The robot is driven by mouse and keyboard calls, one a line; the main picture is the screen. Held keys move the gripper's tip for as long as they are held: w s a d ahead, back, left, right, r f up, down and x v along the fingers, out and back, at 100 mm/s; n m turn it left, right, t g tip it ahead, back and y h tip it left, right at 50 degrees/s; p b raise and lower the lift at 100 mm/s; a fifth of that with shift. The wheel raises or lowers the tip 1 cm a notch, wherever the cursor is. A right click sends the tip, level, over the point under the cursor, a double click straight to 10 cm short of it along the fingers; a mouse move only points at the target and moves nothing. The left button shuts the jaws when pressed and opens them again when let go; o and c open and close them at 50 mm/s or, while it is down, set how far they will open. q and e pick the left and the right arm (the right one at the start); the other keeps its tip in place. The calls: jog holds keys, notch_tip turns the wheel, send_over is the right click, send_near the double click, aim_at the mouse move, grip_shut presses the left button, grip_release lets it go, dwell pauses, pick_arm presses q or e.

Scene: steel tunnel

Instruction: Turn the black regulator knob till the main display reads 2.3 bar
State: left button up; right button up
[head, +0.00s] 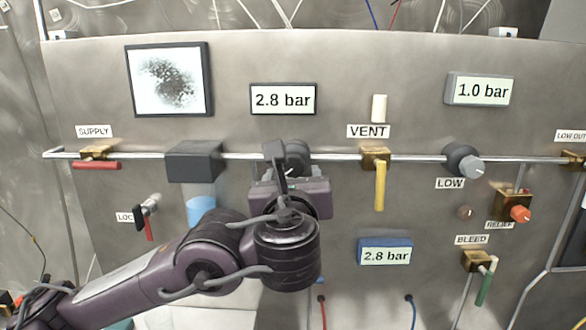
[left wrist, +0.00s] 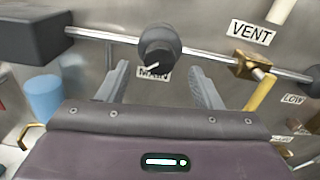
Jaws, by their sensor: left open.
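The black regulator knob (head: 298,153) sits on the steel pipe at the panel's middle, partly hidden by my left gripper (head: 284,172) in the head view. In the left wrist view the knob (left wrist: 159,42) shows a white pointer mark, with a partly hidden MAIN label (left wrist: 153,73) below it. My left gripper (left wrist: 162,84) is open and empty, its two fingers pointing toward the panel below and either side of the knob. I cannot tell whether they touch it. The black-framed display (head: 283,99) above the knob reads 2.8 bar. My right gripper is not in view.
A blue-framed display (head: 385,252) reads 2.8 bar and a grey-framed one (head: 480,90) reads 1.0 bar. The yellow VENT handle (head: 380,186) hangs right of the knob. A dark box (head: 194,162) with a blue cup (head: 201,208) below is at left. The LOW knob (head: 463,161) is farther right.

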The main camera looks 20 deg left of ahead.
aim_at(293, 167)
pick_arm(q)
jog(key=shift+x, duration=1.8)
jog(key=c, duration=1)
